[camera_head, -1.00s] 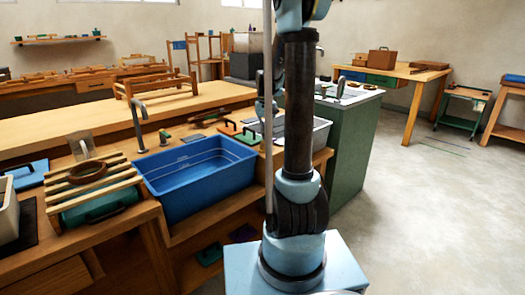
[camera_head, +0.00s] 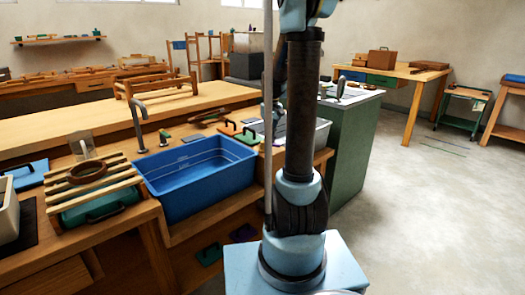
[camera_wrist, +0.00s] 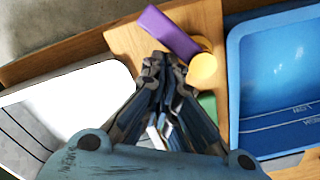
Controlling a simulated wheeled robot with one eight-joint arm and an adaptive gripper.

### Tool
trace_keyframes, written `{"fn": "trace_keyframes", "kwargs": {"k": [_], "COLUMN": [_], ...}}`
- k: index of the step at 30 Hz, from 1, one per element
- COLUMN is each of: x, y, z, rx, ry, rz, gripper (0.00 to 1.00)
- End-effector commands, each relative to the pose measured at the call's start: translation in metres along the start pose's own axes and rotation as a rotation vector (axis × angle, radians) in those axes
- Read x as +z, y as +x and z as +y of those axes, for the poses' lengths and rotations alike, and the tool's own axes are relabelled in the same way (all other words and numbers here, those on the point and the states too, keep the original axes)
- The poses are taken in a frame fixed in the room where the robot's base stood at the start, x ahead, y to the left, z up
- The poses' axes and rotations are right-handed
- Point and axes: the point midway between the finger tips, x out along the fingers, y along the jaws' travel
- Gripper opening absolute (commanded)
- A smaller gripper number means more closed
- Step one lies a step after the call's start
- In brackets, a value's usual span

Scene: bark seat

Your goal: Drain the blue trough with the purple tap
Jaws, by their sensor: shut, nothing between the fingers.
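The blue trough (camera_head: 196,178) is set into the wooden bench in the head view. In the wrist view the trough (camera_wrist: 282,80) is at the right, with pale marking lines on its wall; I cannot tell its water level. The purple tap handle (camera_wrist: 168,31) lies slanted on the wooden strip beside the trough, with a yellow round part (camera_wrist: 203,66) at its lower right end. My gripper (camera_wrist: 165,62) is shut and empty, its tips just below the purple handle and left of the yellow part. Whether they touch is unclear. My arm hides this area in the head view.
A white basin (camera_wrist: 75,100) lies left of my gripper in the wrist view. A green piece (camera_wrist: 208,104) shows beside my fingers. A grey faucet (camera_head: 137,122) rises behind the trough. A slatted rack (camera_head: 92,178) stands left of it.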

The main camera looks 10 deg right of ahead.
Motion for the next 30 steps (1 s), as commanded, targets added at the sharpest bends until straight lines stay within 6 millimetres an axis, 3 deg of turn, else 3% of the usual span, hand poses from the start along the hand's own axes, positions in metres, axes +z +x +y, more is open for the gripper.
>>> {"fn": "trace_keyframes", "kwargs": {"k": [5, 18, 30], "x": [0.003, 0.003, 0.005], "y": [-0.002, -0.038, -0.040], "z": [0.001, 0.001, 0.000], "rx": [0.000, 0.000, 0.000], "ry": [0.000, 0.000, 0.000], "rz": [0.000, 0.000, 0.000], "gripper": [0.00, 0.00, 0.00]}}
